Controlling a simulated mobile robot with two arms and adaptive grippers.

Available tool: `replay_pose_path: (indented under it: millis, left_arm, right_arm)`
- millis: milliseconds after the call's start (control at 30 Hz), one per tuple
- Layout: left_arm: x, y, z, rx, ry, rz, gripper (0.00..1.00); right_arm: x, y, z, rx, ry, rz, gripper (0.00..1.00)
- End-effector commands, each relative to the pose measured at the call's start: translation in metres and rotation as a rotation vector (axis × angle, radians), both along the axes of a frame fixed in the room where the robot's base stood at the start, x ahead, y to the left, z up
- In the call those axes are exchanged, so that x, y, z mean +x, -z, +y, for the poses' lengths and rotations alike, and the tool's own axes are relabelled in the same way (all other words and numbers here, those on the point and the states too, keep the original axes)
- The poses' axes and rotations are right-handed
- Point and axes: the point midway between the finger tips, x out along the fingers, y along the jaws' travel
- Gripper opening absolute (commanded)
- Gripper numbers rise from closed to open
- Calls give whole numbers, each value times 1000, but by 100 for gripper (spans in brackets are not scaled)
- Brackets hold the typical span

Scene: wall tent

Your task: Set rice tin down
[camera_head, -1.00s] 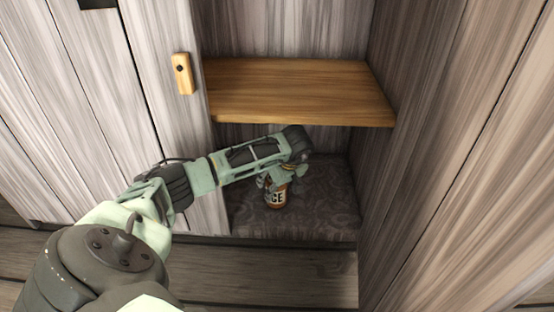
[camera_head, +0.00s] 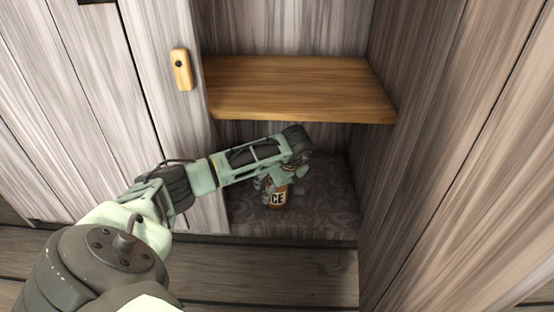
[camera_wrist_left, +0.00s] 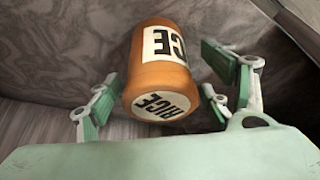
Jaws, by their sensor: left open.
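The rice tin (camera_head: 277,197) is orange-brown with a white label, and stands on the dark patterned floor (camera_head: 320,215) of the cupboard, below the wooden shelf. In the left wrist view the tin (camera_wrist_left: 160,73) shows its lid marked RICE, between the spread fingers. My left gripper (camera_head: 274,184) reaches into the lower compartment around the tin's upper part. It also shows in the left wrist view (camera_wrist_left: 160,100), open, with gaps visible on both sides of the tin. My gripper partly hides the tin in the head view. My right gripper is not in view.
The cupboard's right wall (camera_head: 410,150) and the left door panel with a wooden handle (camera_head: 182,70) bound the opening. The cupboard floor right of the tin is clear.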

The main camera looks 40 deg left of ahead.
Motion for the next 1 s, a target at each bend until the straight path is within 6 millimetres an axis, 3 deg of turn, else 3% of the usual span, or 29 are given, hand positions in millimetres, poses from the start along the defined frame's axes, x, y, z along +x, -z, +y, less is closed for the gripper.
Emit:
replay_pose_path:
  millis: [167, 333, 700, 1000]
  left_arm:
    - [0, -12, -2, 1, 1, -1, 73]
    - [-3, -42, -12, 0, 2, -3, 73]
    - [-28, -35, -98, -2, 5, 2, 73]
    - [-36, -31, -126, 0, 0, 0, 73]
  right_arm:
    - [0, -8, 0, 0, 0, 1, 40]
    - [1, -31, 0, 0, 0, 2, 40]
    - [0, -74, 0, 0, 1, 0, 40]
    - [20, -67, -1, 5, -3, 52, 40]
